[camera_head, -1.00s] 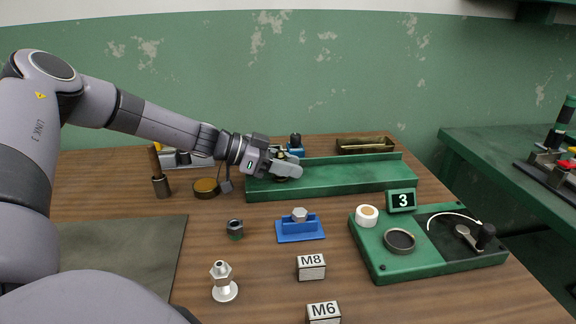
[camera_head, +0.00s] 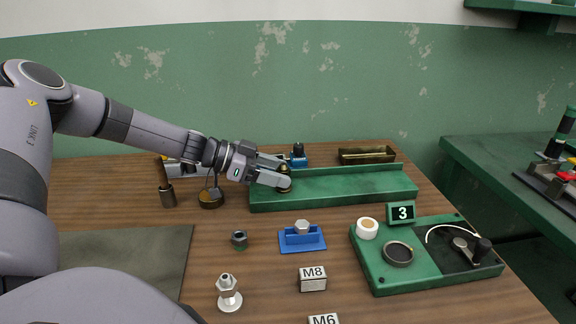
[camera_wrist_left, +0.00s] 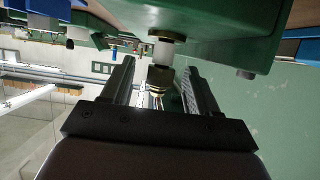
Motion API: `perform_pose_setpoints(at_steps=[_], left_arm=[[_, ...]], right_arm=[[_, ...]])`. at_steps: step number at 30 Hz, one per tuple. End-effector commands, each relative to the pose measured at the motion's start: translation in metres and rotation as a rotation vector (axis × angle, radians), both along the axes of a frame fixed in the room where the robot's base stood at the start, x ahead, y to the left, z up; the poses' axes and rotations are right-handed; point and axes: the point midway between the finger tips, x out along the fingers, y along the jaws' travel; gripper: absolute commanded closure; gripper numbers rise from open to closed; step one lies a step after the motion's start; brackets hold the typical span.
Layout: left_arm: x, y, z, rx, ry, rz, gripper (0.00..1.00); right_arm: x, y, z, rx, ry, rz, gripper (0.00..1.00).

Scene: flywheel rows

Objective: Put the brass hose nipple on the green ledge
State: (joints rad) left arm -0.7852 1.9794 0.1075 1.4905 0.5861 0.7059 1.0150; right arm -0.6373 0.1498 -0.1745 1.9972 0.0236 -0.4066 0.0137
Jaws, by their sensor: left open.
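The green ledge (camera_head: 340,187) is a long green shelf at the back middle of the table. The brass hose nipple (camera_head: 285,184) is at its left end, between the fingertips of my left gripper (camera_head: 277,174). In the left wrist view the brass nipple (camera_wrist_left: 160,76) shows a hex part, and a pale cylindrical part meets the green surface. The two fingers of my left gripper (camera_wrist_left: 160,92) stand apart on either side of it, with gaps visible. The gripper is open. The fingers partly hide the nipple in the head view. My right gripper is not in view.
A brass tray (camera_head: 367,156) and a blue-based item (camera_head: 298,156) stand behind the ledge. In front are a blue holder (camera_head: 302,240), a dark nut (camera_head: 239,240), a silver fitting (camera_head: 228,295), an M8 block (camera_head: 312,280) and a green fixture (camera_head: 430,272).

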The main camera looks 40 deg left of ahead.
Motion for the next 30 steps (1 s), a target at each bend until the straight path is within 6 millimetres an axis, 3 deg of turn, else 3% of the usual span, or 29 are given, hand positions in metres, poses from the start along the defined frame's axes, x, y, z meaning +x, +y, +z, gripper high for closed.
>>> perform_pose_setpoints(at_steps=[1,18,30], left_arm=[[-0.005,0.006,0.010,-0.002,-0.002,0.003,0.40],[-0.051,0.046,0.032,0.000,-0.001,0.002,0.40],[-0.057,0.051,0.032,0.000,0.000,-0.001,0.40]], right_arm=[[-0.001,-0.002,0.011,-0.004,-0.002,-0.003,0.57],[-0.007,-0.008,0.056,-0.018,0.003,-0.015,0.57],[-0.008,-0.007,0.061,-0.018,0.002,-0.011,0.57]])
